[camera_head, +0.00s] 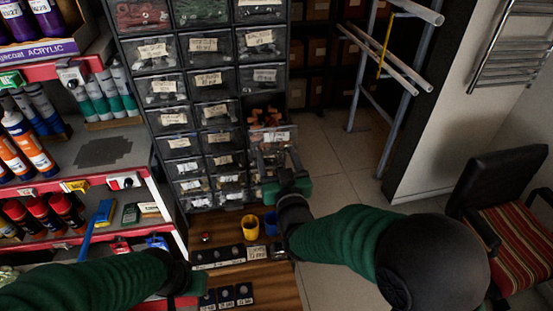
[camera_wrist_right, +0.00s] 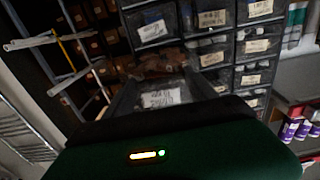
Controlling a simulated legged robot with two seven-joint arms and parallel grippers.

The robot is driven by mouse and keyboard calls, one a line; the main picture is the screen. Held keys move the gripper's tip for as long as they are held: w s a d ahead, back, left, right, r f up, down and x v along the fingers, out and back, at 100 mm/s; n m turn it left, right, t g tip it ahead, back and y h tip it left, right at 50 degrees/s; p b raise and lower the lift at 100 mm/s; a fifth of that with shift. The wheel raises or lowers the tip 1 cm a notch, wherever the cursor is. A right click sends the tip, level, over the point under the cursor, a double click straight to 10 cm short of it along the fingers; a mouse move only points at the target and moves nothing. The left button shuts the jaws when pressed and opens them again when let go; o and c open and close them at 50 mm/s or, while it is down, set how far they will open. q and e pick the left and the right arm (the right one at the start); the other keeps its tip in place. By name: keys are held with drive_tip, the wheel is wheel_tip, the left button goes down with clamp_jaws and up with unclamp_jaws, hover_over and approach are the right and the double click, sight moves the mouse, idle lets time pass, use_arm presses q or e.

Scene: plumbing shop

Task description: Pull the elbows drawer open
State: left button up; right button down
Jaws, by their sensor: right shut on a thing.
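The drawer cabinet (camera_head: 205,78) has columns of dark, clear-fronted drawers with handwritten labels. One drawer in its right column (camera_head: 276,135) stands out from the cabinet, and copper-coloured fittings (camera_head: 266,113) show inside it. The label is too small to read surely. My right gripper (camera_head: 272,157) is at this drawer's front, shut on it. In the right wrist view, the drawer's label (camera_wrist_right: 161,98) sits between my dark fingers, with the copper fittings (camera_wrist_right: 158,66) behind. My left gripper (camera_head: 193,284) is low in the head view, away from the cabinet; its fingers are unclear.
A wooden counter (camera_head: 270,284) below holds a yellow cup (camera_head: 250,227), a blue cup (camera_head: 271,223) and small dark trays. Shelves with bottles (camera_head: 28,145) stand left. A pipe rack (camera_head: 385,75) and a chair (camera_head: 505,200) stand right. Tiled floor between is clear.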

drive_tip(key=shift+s, duration=0.3)
drive_tip(key=shift+c, duration=1.4)
unclamp_jaws()
drive_tip(key=shift+w, duration=0.1)
